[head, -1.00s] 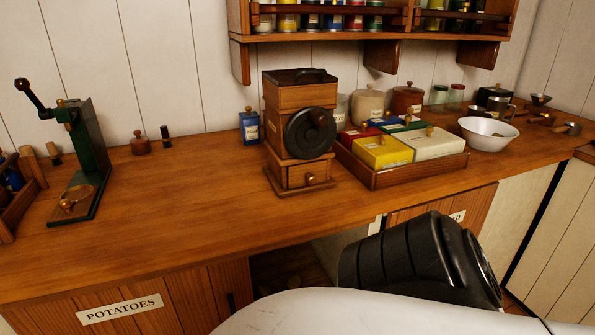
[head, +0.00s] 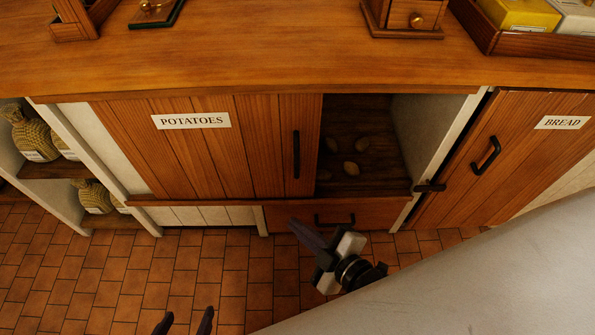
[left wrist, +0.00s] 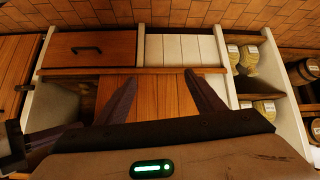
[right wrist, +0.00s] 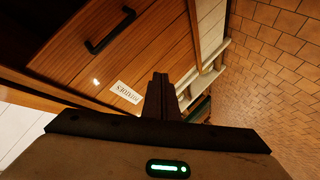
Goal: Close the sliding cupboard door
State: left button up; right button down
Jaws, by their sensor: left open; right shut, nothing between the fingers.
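The sliding cupboard door (head: 255,150) is a wooden panel with a POTATOES label (head: 191,121) and a dark vertical handle (head: 296,155). It covers the left and middle of the cupboard front. A dark opening (head: 365,135) to its right shows several potatoes inside. My left gripper (head: 186,318) is open and empty at the bottom of the head view, apart from the door. In the left wrist view its spread fingers (left wrist: 160,76) appear in front of wooden boards. My right gripper (head: 293,226) is shut and empty, appearing below the opening in front of the drawer.
A wooden drawer (head: 380,214) with a dark handle lies below the opening. The hinged BREAD door (head: 520,150) stands to the right, with a dark latch (head: 429,187) near its edge. Shelves with woven jars (head: 35,135) are at left. Tiled floor (head: 110,280) is clear.

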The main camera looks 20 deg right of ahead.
jog(key=w+r+n+t+h+b, duration=0.15)
jog(key=w+n+t+b, duration=0.5)
jog(key=w, duration=0.95)
pick_arm(q)
jog(key=shift+h, duration=0.3)
jog(key=f, duration=0.3)
jog(key=d+f+b, duration=0.1)
jog(key=f, duration=0.1)
jog(key=shift+w, duration=0.35)
pick_arm(e)
jog(key=shift+n+g, duration=0.75)
jog(key=shift+g, duration=0.2)
jog(key=d, duration=0.4)
jog(key=shift+s+d+r, duration=0.1)
jog(key=shift+s+d, duration=0.15)
jog(key=shift+s, duration=0.05)
jog(key=shift+d, duration=0.1)
